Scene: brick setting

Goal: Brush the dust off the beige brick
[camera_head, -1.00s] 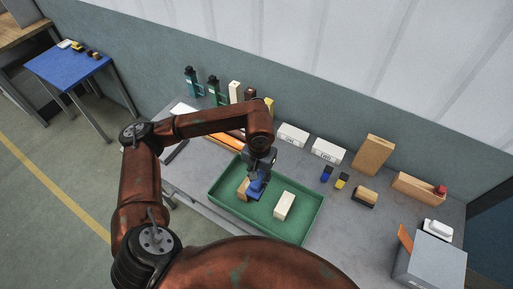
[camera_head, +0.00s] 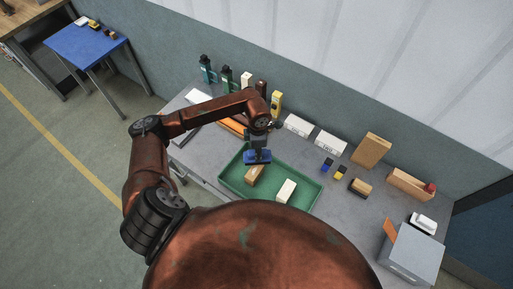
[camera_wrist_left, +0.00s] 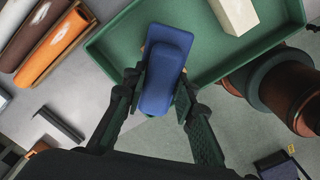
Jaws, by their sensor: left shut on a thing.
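My left gripper (camera_head: 257,143) is shut on a blue tool, seemingly the brush (camera_head: 257,157), over the back left part of the green tray (camera_head: 304,207). In the left wrist view the blue tool (camera_wrist_left: 163,70) sits between the fingers (camera_wrist_left: 160,95). A tan block (camera_head: 255,174) lies in the tray just in front of the tool. A pale cream block (camera_head: 286,190) lies to its right, apart from it. Either block could be the beige brick. Whether the tool touches the tan block is unclear, and I cannot make out dust. My right gripper is not in view.
White boxes (camera_head: 330,142), bottles (camera_head: 206,70) and a tall wooden block (camera_head: 371,150) stand along the wall behind the tray. Small blue and yellow items (camera_head: 333,169) lie right of it. A grey box (camera_head: 411,255) stands at the far right.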

